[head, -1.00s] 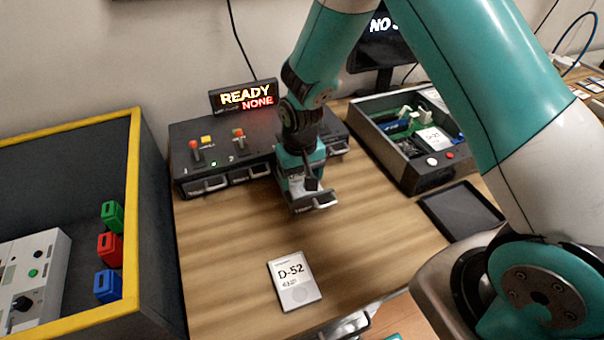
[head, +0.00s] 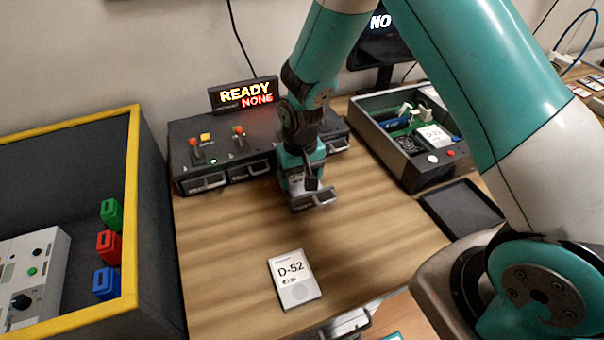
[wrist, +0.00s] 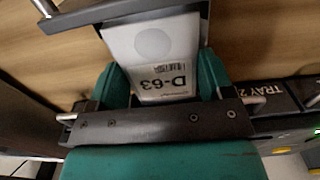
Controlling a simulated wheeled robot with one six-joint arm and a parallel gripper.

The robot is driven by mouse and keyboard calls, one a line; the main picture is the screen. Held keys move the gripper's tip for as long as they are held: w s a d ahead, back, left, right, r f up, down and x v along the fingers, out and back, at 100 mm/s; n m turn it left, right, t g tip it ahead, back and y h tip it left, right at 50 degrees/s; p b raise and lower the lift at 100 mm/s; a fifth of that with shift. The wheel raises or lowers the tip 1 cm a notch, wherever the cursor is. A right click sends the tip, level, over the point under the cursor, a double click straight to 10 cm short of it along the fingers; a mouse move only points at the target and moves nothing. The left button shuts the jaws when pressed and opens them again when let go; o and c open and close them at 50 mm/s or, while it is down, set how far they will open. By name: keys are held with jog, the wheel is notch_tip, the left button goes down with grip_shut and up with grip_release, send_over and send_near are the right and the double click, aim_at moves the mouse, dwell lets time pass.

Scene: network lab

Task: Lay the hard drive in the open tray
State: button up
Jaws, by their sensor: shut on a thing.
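A white hard drive labelled D-63 (wrist: 155,70) is between the teal fingers of my gripper (wrist: 163,82) in the wrist view. My gripper (head: 303,183) is shut on it, pointing down at the pulled-out tray of the dark bay unit. The open tray's dark front (head: 318,201) with its metal handle shows just below the gripper in the head view. In the wrist view the tray front (wrist: 130,10) lies at the drive's far end. The drive lies over or in the tray; whether it touches the tray floor is hidden.
Another drive, D-52 (head: 294,280), lies on the wooden table (head: 225,270) in front. A sign (head: 244,96) reads READY NONE. An open equipment box (head: 425,165) and a black shallow tray (head: 462,208) are at right. A yellow-rimmed bin (head: 132,210) stands at left.

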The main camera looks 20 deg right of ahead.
jog(key=o, duration=1.1)
jog(key=shift+c, duration=0.2)
jog(key=shift+r+p, duration=3.2)
jog(key=shift+r, duration=0.75)
jog(key=shift+r, duration=0.1)
